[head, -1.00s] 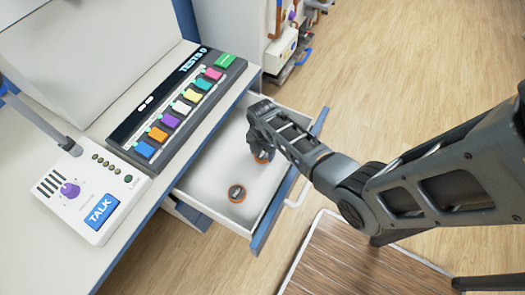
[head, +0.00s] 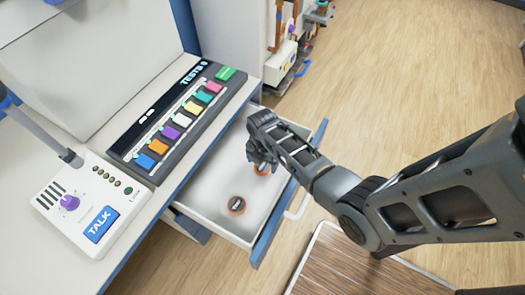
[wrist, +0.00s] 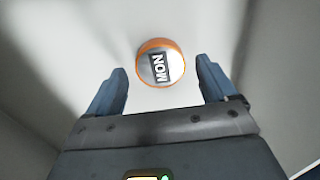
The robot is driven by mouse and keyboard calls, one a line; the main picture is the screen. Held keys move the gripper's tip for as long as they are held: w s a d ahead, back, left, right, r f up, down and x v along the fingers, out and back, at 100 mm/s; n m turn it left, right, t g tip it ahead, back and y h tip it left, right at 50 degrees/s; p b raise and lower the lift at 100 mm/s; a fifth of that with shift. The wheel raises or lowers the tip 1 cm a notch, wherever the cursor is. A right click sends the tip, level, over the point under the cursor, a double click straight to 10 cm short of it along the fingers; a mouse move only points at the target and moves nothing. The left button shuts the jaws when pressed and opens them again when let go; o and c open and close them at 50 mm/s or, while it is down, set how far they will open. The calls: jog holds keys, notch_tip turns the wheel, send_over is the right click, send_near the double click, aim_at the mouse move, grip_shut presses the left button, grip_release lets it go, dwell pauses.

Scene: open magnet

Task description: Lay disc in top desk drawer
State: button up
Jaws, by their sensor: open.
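The top desk drawer (head: 205,213) is pulled open under the desk. In the wrist view, a disc (wrist: 160,63) with a pale face and a dark lettered label sits just beyond and between the open fingertips of my gripper (wrist: 160,78), touching neither finger.
A button panel (head: 172,125) with several coloured keys and a talk box (head: 95,205) stand on the desk (head: 150,215) left of the drawer. The drawer front with its handle (head: 297,208) is on the right. A wooden platform (head: 350,265) lies below; open floor is at upper right.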

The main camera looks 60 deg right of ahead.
aim_at(262, 166)
notch_tip(262, 166, up, 11)
jog(key=p, duration=0.1)
jog(key=shift+f, duration=0.1)
dwell(0.3)
